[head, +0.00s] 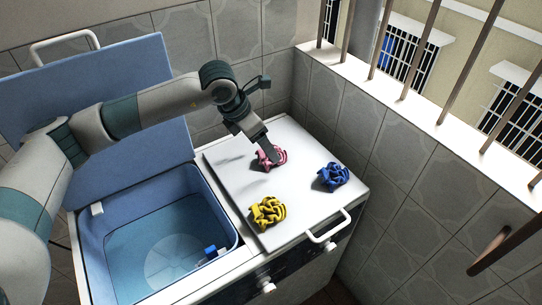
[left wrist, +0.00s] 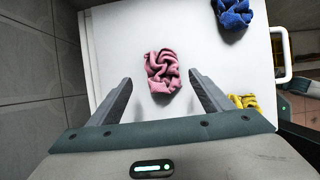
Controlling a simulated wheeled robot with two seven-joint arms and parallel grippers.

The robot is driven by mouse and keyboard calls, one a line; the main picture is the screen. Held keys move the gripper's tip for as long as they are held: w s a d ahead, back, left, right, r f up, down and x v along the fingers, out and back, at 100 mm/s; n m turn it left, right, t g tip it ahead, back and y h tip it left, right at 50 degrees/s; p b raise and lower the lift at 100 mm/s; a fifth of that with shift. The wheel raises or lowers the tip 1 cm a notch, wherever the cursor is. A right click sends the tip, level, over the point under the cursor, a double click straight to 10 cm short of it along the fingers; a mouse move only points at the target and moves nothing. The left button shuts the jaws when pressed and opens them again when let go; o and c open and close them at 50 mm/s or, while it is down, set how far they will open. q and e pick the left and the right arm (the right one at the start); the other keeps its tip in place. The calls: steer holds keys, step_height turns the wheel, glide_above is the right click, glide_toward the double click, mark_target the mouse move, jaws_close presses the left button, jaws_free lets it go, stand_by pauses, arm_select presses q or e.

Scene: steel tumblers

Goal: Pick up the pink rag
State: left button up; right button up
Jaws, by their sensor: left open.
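The pink rag (head: 271,155) lies crumpled on the white top at the back, partly covered by my gripper in the head view. In the left wrist view the pink rag (left wrist: 162,71) lies ahead of and between the two fingers. My left gripper (head: 264,156) is open and empty, pointing down over the rag; its two fingers (left wrist: 162,80) stand apart on either side in the wrist view. I cannot tell the exact height gap between the fingertips and the rag. My right gripper is in neither view.
A blue rag (head: 333,176) and a yellow rag (head: 267,212) lie on the same white top (head: 240,178). An open blue tub (head: 93,249) with a raised lid (head: 95,95) is to the left. A tiled wall and barred window close off the right.

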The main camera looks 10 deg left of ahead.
mark_target(264, 160)
arm_select(q)
steer(key=b+x, duration=0.1)
steer(key=x, duration=0.3)
steer(key=shift+s+d+f, duration=0.1)
steer(key=shift+d+f, duration=0.2)
steer(key=shift+f, duration=0.05)
steer(key=c, duration=1.1)
